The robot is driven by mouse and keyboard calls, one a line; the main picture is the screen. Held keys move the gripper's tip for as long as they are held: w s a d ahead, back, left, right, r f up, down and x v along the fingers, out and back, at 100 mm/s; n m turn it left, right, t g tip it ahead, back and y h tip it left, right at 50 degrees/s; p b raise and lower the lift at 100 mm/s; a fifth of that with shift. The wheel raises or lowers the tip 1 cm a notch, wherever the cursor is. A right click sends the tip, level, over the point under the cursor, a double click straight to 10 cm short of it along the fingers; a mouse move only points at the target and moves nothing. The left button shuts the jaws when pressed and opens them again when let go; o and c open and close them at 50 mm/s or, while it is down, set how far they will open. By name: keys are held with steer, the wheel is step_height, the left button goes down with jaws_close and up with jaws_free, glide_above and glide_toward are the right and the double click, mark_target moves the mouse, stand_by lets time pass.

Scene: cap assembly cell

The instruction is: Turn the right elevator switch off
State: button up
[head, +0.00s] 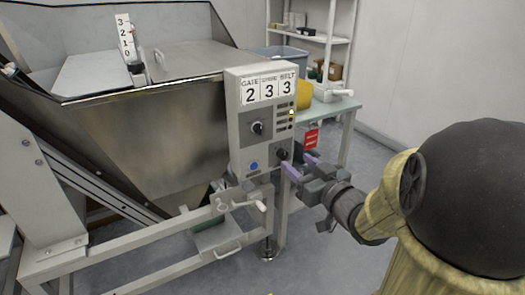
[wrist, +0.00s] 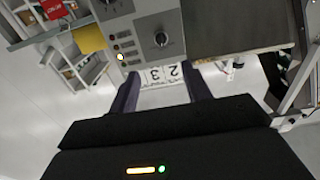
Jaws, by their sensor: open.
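A grey control box (head: 236,135) stands at the front right of the steel hopper. It has a round black knob (head: 257,128) in its middle, a blue button (head: 254,166) low down and a second black knob (head: 283,154) at lower right. No readable label names either knob as the elevator switch. My gripper (head: 300,163) is open and empty, close to the lower right knob in the head view; contact cannot be told. In the wrist view the box appears upside down, with the middle knob (wrist: 161,39) beyond my open fingers (wrist: 163,78).
A number plate (head: 267,90) reading 2 3 3 tops the box. The steel hopper (head: 160,135) is at left. A crank handle (head: 250,205) juts out below the box. A red sign (head: 311,139) hangs from a side table (head: 340,107) behind. Open floor lies at right.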

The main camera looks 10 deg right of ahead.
stand_by(0.3)
steer(key=shift+w+r+p, duration=0.1)
steer(key=shift+w+p, duration=0.05)
steer(key=shift+p, duration=0.35)
steer(key=p, duration=0.5)
glide_toward(261, 133)
steer(key=x, duration=0.9)
steer(key=shift+w, duration=0.1)
steer(key=c, duration=1)
